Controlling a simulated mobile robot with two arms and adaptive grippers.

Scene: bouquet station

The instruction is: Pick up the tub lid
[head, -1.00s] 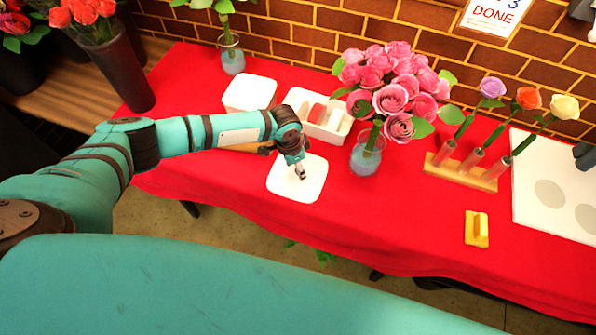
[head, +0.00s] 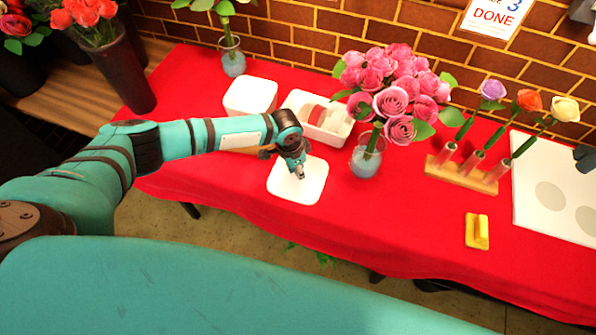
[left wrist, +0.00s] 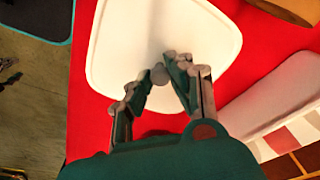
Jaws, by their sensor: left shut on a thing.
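The tub lid (head: 288,189) is a white rounded square near the table's front edge, in the left middle of the head view. It looks level, on or very close to the red cloth. The lid (left wrist: 125,45) fills the upper middle of the left wrist view. My left gripper (head: 299,174) is over the lid's middle, pointing down. In the left wrist view its fingertips (left wrist: 165,68) are together at the lid's centre, shut on the lid's grip, which they mostly hide. My right gripper is not in view.
A white tub (head: 250,95) and a white open tray (head: 325,118) stand behind the lid. A vase of pink roses (head: 367,160) is close to its right. A wooden flower rack (head: 460,175) and a yellow tool (head: 477,231) are farther right. Red cloth is clear between.

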